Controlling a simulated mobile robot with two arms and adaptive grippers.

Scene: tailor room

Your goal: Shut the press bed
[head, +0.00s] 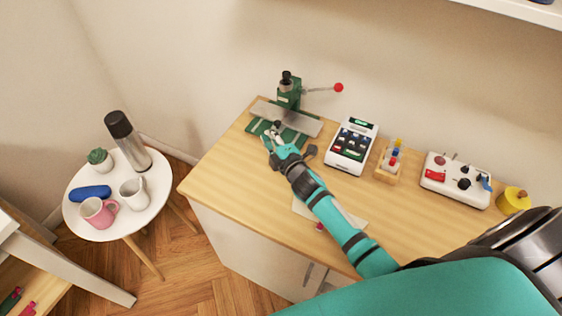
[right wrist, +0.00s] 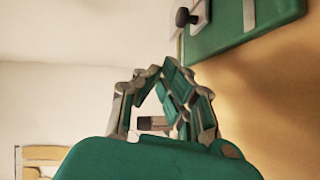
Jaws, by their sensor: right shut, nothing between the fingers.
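A green press (head: 289,97) stands at the back left of the wooden worktop, with a lever ending in a red ball on its right. Its grey plate-like bed (head: 305,122) lies across the green base (head: 262,128), in front of the column. A small black knob shows near the plate's front edge; in the right wrist view a black knob (right wrist: 183,17) sits beside a green plate (right wrist: 225,25). My right gripper (head: 268,136) is shut and empty at the base's front, hiding part of it. In the right wrist view its fingertips (right wrist: 160,70) meet, apart from the knob. My left gripper is not in view.
Right of the press are a keypad device (head: 352,146), a small wooden rack (head: 389,161), a white control box (head: 455,181) and a yellow round item (head: 513,200). A white side table (head: 112,225) with mugs and a flask stands left. The worktop's front left is clear.

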